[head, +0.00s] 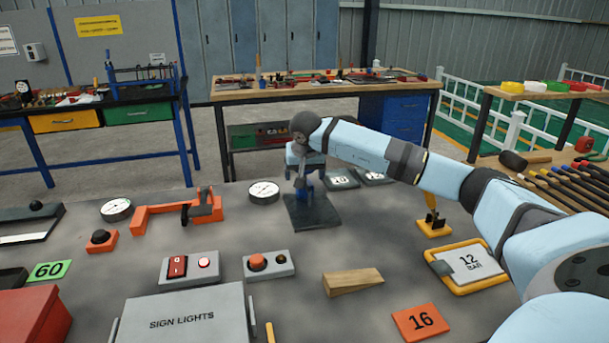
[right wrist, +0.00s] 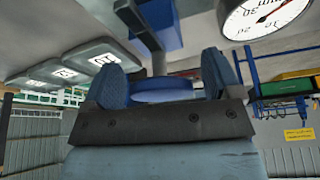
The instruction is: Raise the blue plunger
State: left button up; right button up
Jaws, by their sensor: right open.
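The blue plunger (head: 304,183) stands on a dark square base (head: 316,214) in the middle of the table and is partly hidden by my gripper in the head view. In the right wrist view its round blue top (right wrist: 161,92) lies between the two fingers. My right gripper (head: 304,172) points down over the plunger. Its fingers are open, one on each side of the blue top, with small gaps visible in the right wrist view. My left gripper is in neither view.
A round gauge (head: 264,191) stands close left of the base. Grey numbered plates (head: 341,179) lie behind it to the right. A wooden wedge (head: 352,281) and a grey button box (head: 268,265) lie in front. Some bare table separates them.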

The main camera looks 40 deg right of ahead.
jog(key=shift+w+f, duration=0.1)
jog(key=shift+f, duration=0.1)
jog(key=c, duration=1.3)
notch_tip(320, 180, up, 4)
jog(key=p, duration=0.3)
jog(key=shift+f, duration=0.15)
jog(key=shift+d+f, duration=0.1)
jog(key=o, duration=1.2)
jog(key=shift+o, duration=0.5)
